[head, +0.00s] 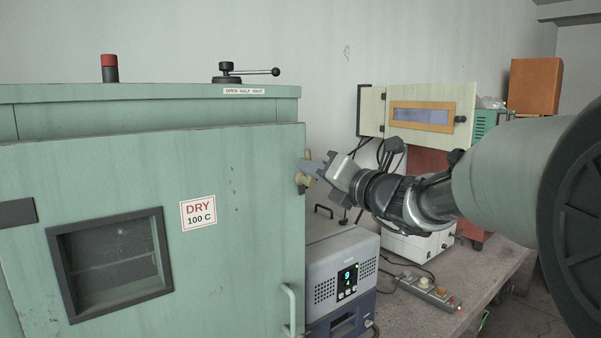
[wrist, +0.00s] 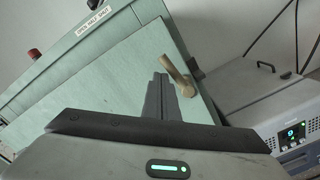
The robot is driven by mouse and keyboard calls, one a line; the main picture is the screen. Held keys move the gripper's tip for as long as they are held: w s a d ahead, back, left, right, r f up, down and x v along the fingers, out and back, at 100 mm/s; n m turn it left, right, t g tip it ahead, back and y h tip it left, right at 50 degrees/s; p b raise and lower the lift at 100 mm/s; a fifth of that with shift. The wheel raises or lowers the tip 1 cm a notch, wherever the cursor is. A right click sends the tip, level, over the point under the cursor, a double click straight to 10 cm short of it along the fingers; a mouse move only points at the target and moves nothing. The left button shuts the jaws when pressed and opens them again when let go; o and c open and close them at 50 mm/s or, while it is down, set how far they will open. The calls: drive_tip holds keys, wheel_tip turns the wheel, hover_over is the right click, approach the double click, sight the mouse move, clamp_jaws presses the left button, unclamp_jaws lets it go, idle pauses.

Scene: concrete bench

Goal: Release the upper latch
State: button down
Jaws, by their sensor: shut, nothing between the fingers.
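The upper latch (head: 301,184) is a small tan lever at the right edge of the green cabinet's door (head: 245,240). In the wrist view the shut fingertips (wrist: 159,78) lie just left of the latch. I cannot tell whether they touch it. In the head view the fingers hide part of the latch.
A pale green door handle (head: 289,308) sits lower on the right edge. A grey-blue device (head: 343,272) with a lit display stands right of the cabinet, below my arm. A power strip (head: 424,289) and cables lie on the bench. A black lever (head: 245,72) tops the cabinet.

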drive_tip(key=shift+w+d+r, duration=0.15)
drive_tip(key=shift+w+d, duration=0.05)
drive_tip(key=shift+d, duration=0.1)
drive_tip(key=shift+w+d+r, duration=0.1)
drive_tip(key=shift+d+r, duration=0.1)
drive_tip(key=shift+r, duration=0.05)
idle(0.5)
